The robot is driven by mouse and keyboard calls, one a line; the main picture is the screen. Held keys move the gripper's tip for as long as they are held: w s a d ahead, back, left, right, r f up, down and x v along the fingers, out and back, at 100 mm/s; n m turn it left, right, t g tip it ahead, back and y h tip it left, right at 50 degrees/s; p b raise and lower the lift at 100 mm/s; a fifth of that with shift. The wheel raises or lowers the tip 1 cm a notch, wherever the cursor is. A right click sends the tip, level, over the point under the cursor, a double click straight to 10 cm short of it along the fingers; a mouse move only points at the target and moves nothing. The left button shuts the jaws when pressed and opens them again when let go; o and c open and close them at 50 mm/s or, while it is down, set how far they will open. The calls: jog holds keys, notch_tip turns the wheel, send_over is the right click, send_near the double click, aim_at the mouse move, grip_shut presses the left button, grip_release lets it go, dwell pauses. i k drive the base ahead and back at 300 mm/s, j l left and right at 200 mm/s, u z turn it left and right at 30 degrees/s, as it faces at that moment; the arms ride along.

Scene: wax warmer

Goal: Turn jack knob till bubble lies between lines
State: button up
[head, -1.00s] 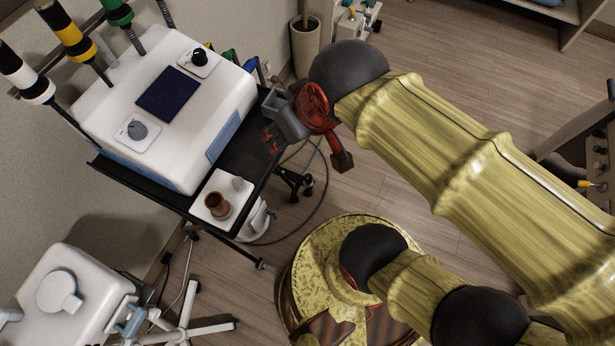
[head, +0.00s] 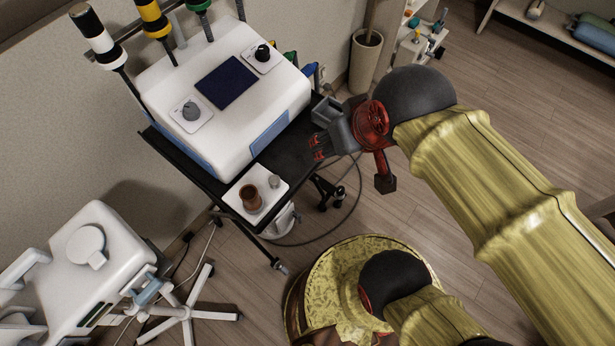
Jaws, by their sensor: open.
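I cannot make out a jack knob, a bubble or its lines for certain in the head view. A white square plate (head: 270,205) sits at the near corner of the black cart. On it stand a brown cup (head: 250,198) and a small grey cylinder (head: 274,181); whether either belongs to the jack or the level is too small to tell. My gripper (head: 318,147) is open and empty, with red marks on its dark fingers. It is up and to the right of the plate in the picture, over the cart's right edge, apart from the plate.
A white machine (head: 180,130) with a dark screen and two dials fills most of the black cart (head: 300,150). A white stand (head: 115,235) is at lower left. A cable lies on open floor.

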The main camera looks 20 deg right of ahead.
aim_at(340, 190)
jog(key=k+j, duration=0.1)
jog(key=k, duration=0.3)
jog(key=k+j, duration=0.1)
jog(key=k, duration=0.35)
